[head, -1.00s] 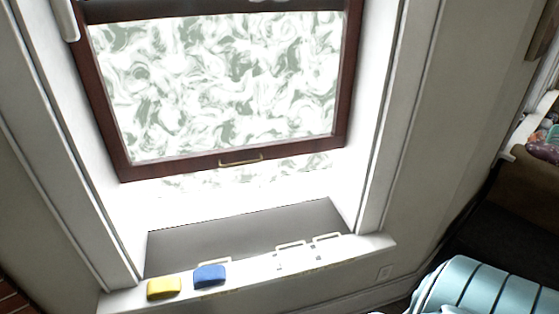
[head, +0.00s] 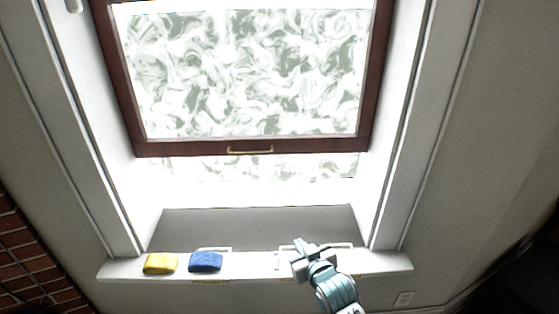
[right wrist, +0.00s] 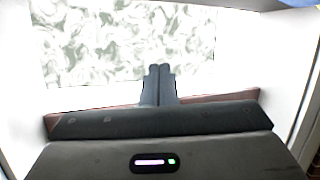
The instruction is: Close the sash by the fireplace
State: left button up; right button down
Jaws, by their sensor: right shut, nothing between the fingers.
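The sash (head: 300,147) is a dark red-brown frame around patterned frosted glass, with a brass handle (head: 250,151) on its bottom rail. It is raised, with a bright gap between its bottom rail and the sill (head: 240,262). My right gripper (head: 299,252) is in front of the sill, below and right of the handle, and apart from it in the picture. In the right wrist view its two fingers (right wrist: 158,84) are together and empty, pointing at the glass; part of the red-brown rail shows behind the gripper body. My left gripper is not in view.
A yellow block (head: 160,263) and a blue block (head: 206,261) sit on the left part of the white sill. Pale outlined brackets show along the sill. White jambs stand on both sides. Brick (head: 35,262) is at the lower left, and an outlet (head: 403,299) at the lower right.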

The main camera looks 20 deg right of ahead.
jog(key=w+a+r+n+t+y, duration=0.1)
jog(key=w+r+t, duration=0.45)
jog(key=r, duration=0.35)
jog(key=w+a+r+t+y, duration=0.1)
jog(key=w+r+t, duration=0.3)
jog(key=w+r, duration=0.3)
jog(key=s+r+p+x, duration=0.1)
jog(key=p+x, duration=0.3)
jog(key=x, duration=0.5)
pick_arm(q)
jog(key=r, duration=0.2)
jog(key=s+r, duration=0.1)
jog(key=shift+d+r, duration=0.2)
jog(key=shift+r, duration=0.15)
pick_arm(e)
jog(key=f, duration=0.1)
jog(key=w+f, duration=0.1)
jog(key=f, duration=0.1)
jog(key=shift+w+d+f, duration=0.25)
jog(key=shift+d+f, duration=0.1)
jog(key=shift+f, duration=0.05)
